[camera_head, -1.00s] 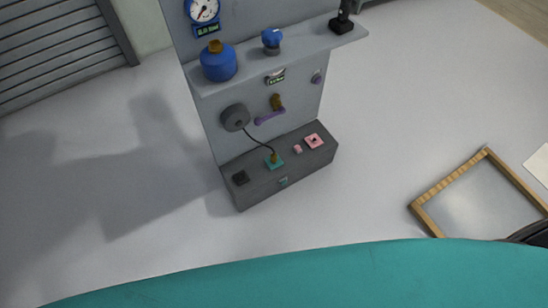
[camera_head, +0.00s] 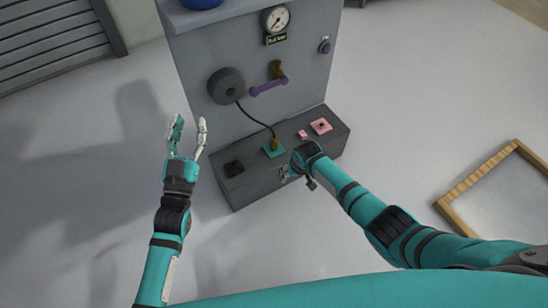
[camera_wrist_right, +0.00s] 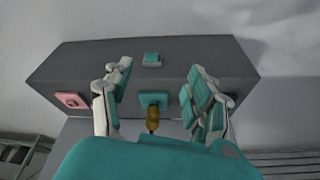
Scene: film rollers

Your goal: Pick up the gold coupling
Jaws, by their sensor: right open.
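The gold coupling (camera_head: 274,143) stands at the end of a black hose on a teal square plate (camera_head: 268,154), on top of the dark grey box. In the right wrist view the coupling (camera_wrist_right: 153,118) shows between and below the fingers of my right gripper (camera_wrist_right: 159,72), which is open. A gap shows on both sides of the coupling, with no finger touching it. In the head view my right wrist is just right of and in front of the coupling, and its fingers are mostly hidden. My left gripper (camera_head: 188,124) is open and empty, left of the box.
The box (camera_head: 240,187) joins a grey upright panel with a hose reel (camera_head: 226,86), a gauge (camera_head: 276,19) and a purple handle (camera_head: 268,87). Pink plates (camera_head: 320,126) lie right of the coupling. A wooden frame (camera_head: 487,173) lies on the clear floor at right.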

